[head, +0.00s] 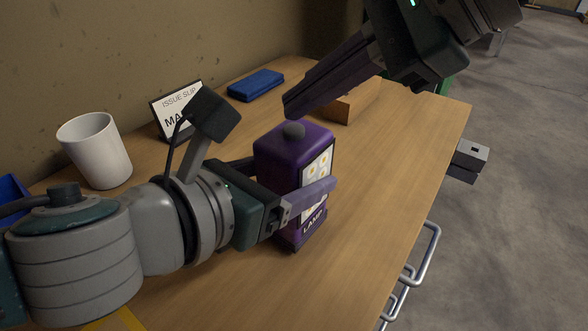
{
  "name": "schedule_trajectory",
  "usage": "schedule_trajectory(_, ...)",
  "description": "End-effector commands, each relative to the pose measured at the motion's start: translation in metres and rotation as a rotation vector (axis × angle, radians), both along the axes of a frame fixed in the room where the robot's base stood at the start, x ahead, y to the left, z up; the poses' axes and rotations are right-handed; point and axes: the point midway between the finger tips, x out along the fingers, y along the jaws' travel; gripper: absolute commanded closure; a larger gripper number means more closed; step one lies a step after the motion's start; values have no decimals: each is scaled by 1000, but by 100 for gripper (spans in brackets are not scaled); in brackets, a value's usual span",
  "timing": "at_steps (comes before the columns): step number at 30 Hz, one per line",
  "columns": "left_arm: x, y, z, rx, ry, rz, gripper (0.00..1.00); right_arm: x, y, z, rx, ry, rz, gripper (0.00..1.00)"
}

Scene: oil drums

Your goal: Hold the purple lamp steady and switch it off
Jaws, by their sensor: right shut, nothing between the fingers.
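The purple lamp (275,158) stands upright on the wooden table (372,205). It has a round grey knob (294,130) on top, a pale panel with yellow round spots and a "LAMP" label. My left gripper (290,180) comes in from the left with one finger across the labelled face and the other behind the lamp, partly hidden; it looks shut on the lamp body. My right gripper (290,108) comes down from the upper right, shut and empty. Its tips are just above the knob; I cannot tell whether they touch it.
A white cup (96,150) and an "ISSUE SLIP" sign (176,108) stand at the left. A blue case (256,85) lies at the back. A brown wooden block (345,107) sits behind the lamp. The table's right side is mostly clear up to its edge.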

Motion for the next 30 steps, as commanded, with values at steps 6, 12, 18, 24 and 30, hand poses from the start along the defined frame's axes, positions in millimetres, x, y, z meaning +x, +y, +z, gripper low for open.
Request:
schedule_trajectory(6,0,0,-1,2,1,1,100,1,0,10,1,-5,2,100)
schedule_trajectory(12,0,0,-1,1,2,0,100,0,0,33,1,-5,2,100)
schedule_trajectory(18,0,0,-1,1,2,0,100,1,0,53,1,-3,2,100)
schedule_trajectory(24,0,0,-1,1,2,0,100,0,0,61,1,0,1,100)
schedule_trajectory(30,0,0,-1,1,2,0,24,0,0,60,1,0,1,100)
